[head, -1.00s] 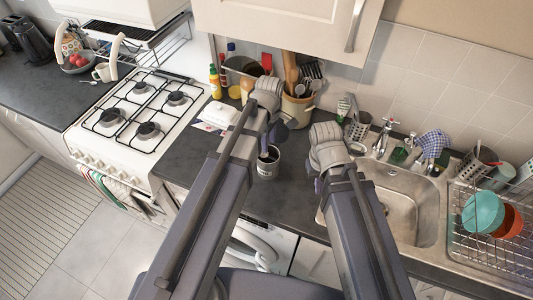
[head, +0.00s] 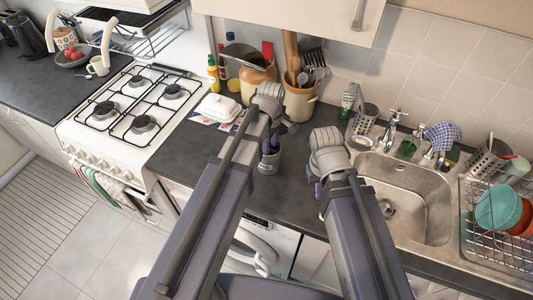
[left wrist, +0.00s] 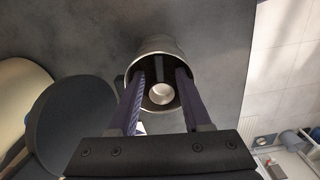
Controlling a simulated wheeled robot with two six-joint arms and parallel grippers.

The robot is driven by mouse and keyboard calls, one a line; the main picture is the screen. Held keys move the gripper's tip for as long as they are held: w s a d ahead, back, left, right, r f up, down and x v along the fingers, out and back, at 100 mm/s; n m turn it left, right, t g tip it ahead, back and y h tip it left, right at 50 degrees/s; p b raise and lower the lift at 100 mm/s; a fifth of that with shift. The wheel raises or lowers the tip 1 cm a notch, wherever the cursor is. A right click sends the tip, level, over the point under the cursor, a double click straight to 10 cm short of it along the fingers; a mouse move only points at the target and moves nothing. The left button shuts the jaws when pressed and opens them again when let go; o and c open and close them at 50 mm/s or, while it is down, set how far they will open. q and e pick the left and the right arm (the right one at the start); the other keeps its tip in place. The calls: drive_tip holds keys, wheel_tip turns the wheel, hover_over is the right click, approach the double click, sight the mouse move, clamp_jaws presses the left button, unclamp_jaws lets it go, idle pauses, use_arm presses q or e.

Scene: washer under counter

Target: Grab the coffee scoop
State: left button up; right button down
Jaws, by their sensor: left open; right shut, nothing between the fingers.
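A grey metal canister (head: 267,166) stands on the dark counter behind my left arm. The left wrist view looks down into the canister (left wrist: 158,46). Inside is a small round pale metal shape, likely the coffee scoop (left wrist: 161,94), with a dark bar that may be its handle. My left gripper (head: 270,146) is open at the canister's mouth, its two fingers (left wrist: 162,80) on either side of the scoop. Whether they touch it is not clear. My right gripper (head: 319,190) is shut and empty near the sink's left edge, its tips mostly hidden.
A utensil crock (head: 299,104) and a brown-and-cream jar (head: 256,74) stand behind my left gripper. A white butter dish (head: 219,107) is left of it. The gas stove (head: 125,115) is farther left; the sink (head: 412,200) and dish rack (head: 500,235) are right.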

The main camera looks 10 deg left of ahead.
use_arm(q)
drive_tip(key=shift+c, duration=0.3)
clamp_jaws()
idle(0.4)
